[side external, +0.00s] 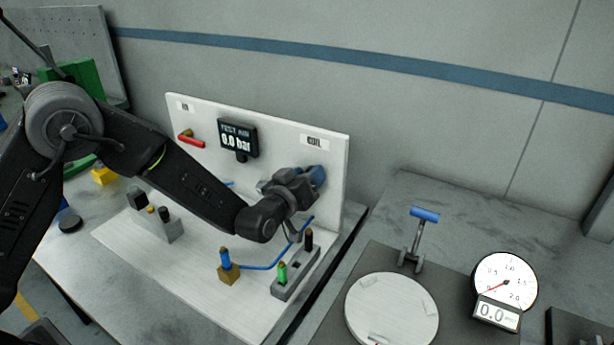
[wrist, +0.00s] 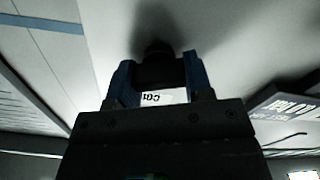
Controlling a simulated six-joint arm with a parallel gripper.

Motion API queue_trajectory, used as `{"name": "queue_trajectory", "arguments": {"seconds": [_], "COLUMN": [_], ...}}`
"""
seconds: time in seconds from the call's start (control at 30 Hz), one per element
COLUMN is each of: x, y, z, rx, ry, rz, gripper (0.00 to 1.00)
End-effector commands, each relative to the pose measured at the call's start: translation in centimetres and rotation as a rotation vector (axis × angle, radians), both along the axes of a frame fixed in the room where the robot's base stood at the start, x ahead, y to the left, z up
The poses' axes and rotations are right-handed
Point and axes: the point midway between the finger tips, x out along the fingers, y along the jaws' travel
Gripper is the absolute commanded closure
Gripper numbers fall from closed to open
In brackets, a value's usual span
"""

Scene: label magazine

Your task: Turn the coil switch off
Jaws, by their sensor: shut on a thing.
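My gripper (side external: 310,178) is at the upright white panel, just below the COIL label (side external: 315,141). In the wrist view its two blue fingers stand on either side of a dark knob, the coil switch (wrist: 157,66), and are shut on it. A white label (wrist: 163,97), seen upside down and partly covered, shows between the fingers. In the side view the gripper hides the switch, and its setting cannot be read in either view.
A display (side external: 237,138) on the panel reads 0.0 bar, with a red-handled valve (side external: 191,140) to its left. Below stand a blue-topped fitting (side external: 226,262) and a grey block (side external: 291,284) with green and black plugs. A round gauge (side external: 505,283) stands at the right.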

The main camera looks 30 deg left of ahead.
Motion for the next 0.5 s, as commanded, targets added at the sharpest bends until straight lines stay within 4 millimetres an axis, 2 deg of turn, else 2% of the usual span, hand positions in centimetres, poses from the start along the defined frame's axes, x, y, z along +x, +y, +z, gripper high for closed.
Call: {"name": "queue_trajectory", "arguments": {"seconds": [0.07,0.1,0.33,0.5], "x": [0.01,0.01,0.01,0.01], "y": [0.02,0.02,0.01,0.01], "z": [0.04,0.04,0.03,0.02], "rx": [0.001,0.001,0.002,0.002], "ry": [0.0,0.0,0.0,0.0], "rz": [0.0,0.0,0.0,0.0], "gripper": [0.77,0.51,0.29,0.28]}}
